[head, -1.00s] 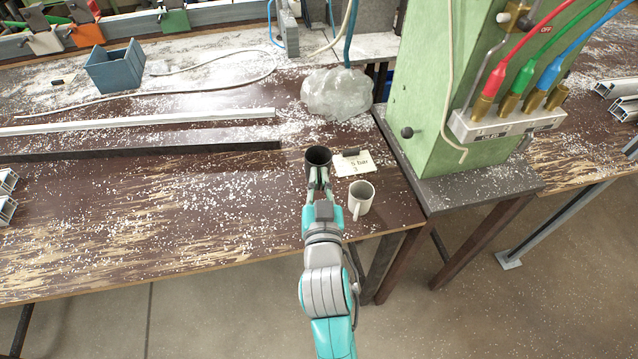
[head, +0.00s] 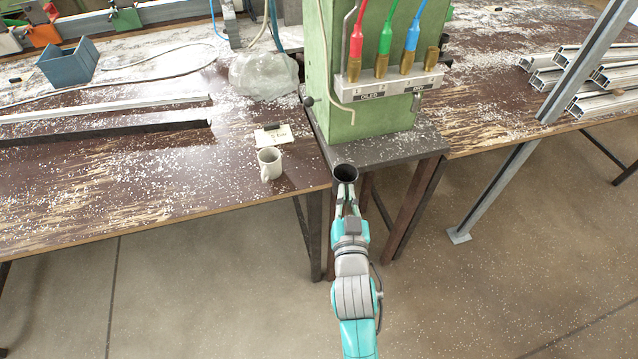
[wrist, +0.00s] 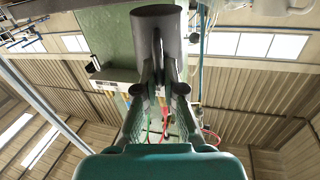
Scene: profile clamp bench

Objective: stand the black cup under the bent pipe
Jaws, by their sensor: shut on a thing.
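The black cup (head: 346,181) is upright with its open mouth facing up, held in my gripper (head: 347,197). In the head view it appears at the front left edge of the dark stand (head: 395,150) under the green cabinet. Its height above the stand is hard to judge. The wrist view shows the cup (wrist: 155,18) between the fingertips of my gripper (wrist: 158,68). A thin cream bent pipe (head: 333,75) runs down the cabinet's front left side.
A white mug (head: 270,164) and a paper note (head: 278,136) sit on the brown bench left of the cup. The green cabinet (head: 335,115) carries coloured hoses on brass fittings. A black knob (head: 308,101) sticks out at its left. The stand's front strip is clear.

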